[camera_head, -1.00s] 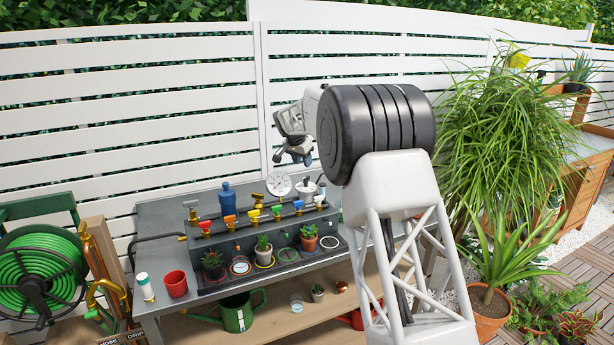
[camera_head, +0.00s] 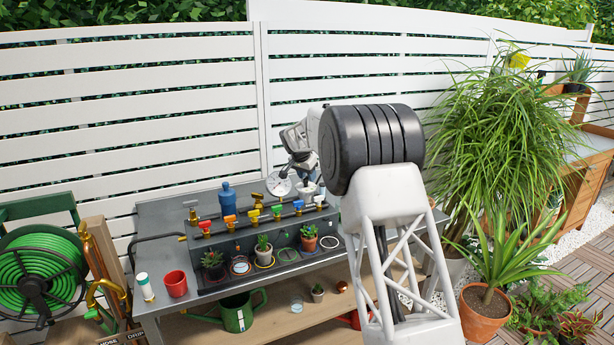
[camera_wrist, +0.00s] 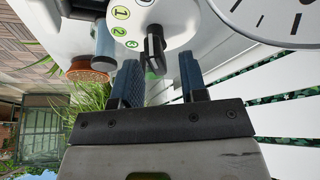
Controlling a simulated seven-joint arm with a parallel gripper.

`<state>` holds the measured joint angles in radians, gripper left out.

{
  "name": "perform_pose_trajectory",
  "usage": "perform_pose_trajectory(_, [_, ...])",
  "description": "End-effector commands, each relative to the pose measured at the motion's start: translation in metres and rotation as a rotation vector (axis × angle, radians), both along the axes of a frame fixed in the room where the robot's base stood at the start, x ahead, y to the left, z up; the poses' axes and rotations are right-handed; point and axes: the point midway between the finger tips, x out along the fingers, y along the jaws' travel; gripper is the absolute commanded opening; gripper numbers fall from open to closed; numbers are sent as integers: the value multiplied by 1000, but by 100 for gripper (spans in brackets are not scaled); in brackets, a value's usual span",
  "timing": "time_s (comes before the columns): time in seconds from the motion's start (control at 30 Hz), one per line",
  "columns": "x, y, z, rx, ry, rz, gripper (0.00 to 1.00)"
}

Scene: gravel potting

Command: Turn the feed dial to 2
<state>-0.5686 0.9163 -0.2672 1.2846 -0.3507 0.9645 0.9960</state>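The white feed dial (camera_wrist: 172,22) is at the top of the wrist view, with round green number marks at its left side; I can read a 1 and a 2. A black knob (camera_wrist: 154,44) with a green tip stands out from its face. My gripper (camera_wrist: 160,80) is open, with one dark finger on each side of the knob's line and the knob's tip near the gap. I cannot tell whether a finger touches it. In the head view my gripper (camera_head: 305,176) is low over the feed dial (camera_head: 308,189), partly covering it.
A white gauge (camera_head: 278,185) stands just left of the dial and shows large in the wrist view (camera_wrist: 275,15). Coloured valves (camera_head: 254,214), a blue bottle (camera_head: 227,198), small potted plants and a red cup (camera_head: 175,283) are on the grey bench (camera_head: 160,215). A white fence stands behind.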

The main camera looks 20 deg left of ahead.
Motion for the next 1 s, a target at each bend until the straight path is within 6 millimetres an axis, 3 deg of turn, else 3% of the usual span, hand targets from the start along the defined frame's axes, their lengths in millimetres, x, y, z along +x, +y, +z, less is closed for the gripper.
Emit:
perform_pose_trajectory(0.23, [0, 0, 0, 0, 0, 0, 38])
perform_pose_trajectory(0.5, [0, 0, 0, 0, 0, 0, 0])
perform_pose_trajectory(1.0, [0, 0, 1, 1, 0, 69, 0])
